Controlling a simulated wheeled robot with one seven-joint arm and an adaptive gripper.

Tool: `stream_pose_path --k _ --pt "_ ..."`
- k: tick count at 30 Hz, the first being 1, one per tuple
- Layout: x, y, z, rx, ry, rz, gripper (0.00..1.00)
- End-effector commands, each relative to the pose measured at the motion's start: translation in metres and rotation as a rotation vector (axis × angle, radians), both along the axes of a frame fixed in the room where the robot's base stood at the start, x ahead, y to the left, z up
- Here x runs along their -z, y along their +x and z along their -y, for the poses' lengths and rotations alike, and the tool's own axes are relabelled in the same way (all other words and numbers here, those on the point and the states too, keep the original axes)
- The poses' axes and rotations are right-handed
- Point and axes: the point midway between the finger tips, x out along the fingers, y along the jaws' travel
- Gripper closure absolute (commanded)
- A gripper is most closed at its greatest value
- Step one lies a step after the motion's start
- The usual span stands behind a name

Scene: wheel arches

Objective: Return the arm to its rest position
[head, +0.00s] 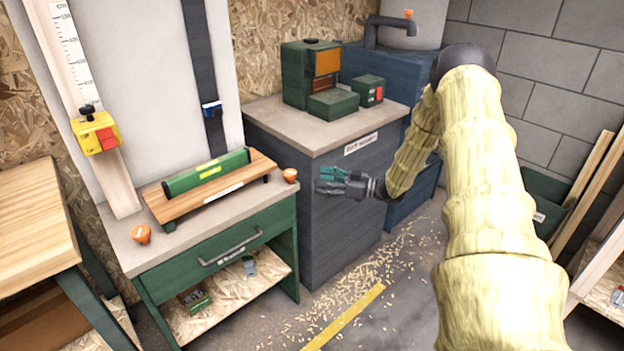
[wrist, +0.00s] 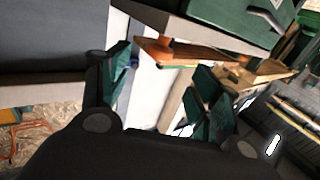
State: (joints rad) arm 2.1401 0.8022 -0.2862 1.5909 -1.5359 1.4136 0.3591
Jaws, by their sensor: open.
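My arm (head: 490,200), in a pale yellow ribbed cover, reaches in from the right of the head view and bends back down at its elbow. My gripper (head: 328,181) is at its end, pointing left, in front of the dark cabinet and right of the green workbench. In the wrist view my gripper (wrist: 160,95) shows two spread green-padded fingers with nothing between them. It appears clear of the bench.
The green workbench (head: 215,245) carries a wooden board (head: 215,190) with a green bar (head: 205,172) and two orange knobs. A dark grey cabinet (head: 345,205) holds a green machine (head: 312,75). Wood chips and a yellow stripe (head: 345,318) mark the open floor.

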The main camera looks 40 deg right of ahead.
Motion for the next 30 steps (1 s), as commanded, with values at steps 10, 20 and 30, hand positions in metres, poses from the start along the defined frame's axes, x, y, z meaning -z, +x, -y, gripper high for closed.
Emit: stream_pose_path --k 10,20,30 --pt "0.0 -0.01 0.008 0.0 0.0 0.0 0.37" --pt "0.0 -0.01 0.007 0.0 0.0 0.0 0.37" --pt "0.016 0.005 -0.037 0.064 0.014 -0.079 0.37"
